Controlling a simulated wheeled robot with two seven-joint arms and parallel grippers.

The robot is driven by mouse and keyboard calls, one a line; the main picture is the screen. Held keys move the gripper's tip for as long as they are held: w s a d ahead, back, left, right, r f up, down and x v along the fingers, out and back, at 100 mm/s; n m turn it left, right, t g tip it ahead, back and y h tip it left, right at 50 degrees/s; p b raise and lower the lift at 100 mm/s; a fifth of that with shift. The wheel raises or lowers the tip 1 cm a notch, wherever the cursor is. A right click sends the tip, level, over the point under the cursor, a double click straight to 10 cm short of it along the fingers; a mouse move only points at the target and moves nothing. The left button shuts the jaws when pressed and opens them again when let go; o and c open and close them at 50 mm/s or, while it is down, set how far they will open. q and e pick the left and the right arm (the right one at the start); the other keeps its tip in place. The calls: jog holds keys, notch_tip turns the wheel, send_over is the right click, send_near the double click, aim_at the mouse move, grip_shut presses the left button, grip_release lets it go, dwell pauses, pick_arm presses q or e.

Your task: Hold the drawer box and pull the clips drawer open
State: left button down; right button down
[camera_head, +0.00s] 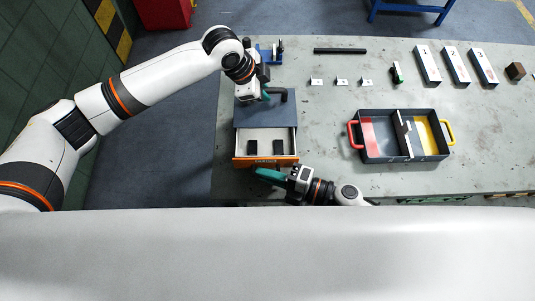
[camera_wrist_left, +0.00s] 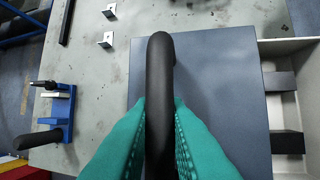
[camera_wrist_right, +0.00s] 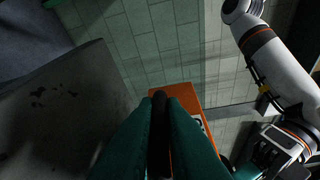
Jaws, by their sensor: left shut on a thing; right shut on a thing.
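The drawer box (camera_head: 250,112) is dark grey and stands near the table's front left edge. Its clips drawer (camera_head: 265,161) is pulled out toward the front, with an orange front and a pale inside holding two black pieces (camera_head: 278,147). My left gripper (camera_head: 267,94) is shut on the black handle on top of the box; this handle (camera_wrist_left: 159,70) shows clearly in the left wrist view. My right gripper (camera_head: 258,172) is at the orange front. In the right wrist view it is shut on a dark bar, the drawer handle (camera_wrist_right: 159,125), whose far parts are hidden.
A dark tray (camera_head: 403,156) with red and yellow handles stands to the right. Small white brackets (camera_head: 341,82), a black rod (camera_head: 340,51), and several pale blocks (camera_head: 455,65) lie behind. A blue fixture (camera_head: 270,54) stands behind the box. Table between box and tray is clear.

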jog(key=shift+s, duration=0.35)
jog(key=shift+f, duration=0.1)
jog(key=c, duration=1.5)
grip_release()
jog(key=v, duration=1.2)
pick_arm(q)
jog(key=c, duration=1.3)
grip_release()
jog(key=shift+c, duration=0.2)
pick_arm(e)
jog(key=shift+w, duration=0.1)
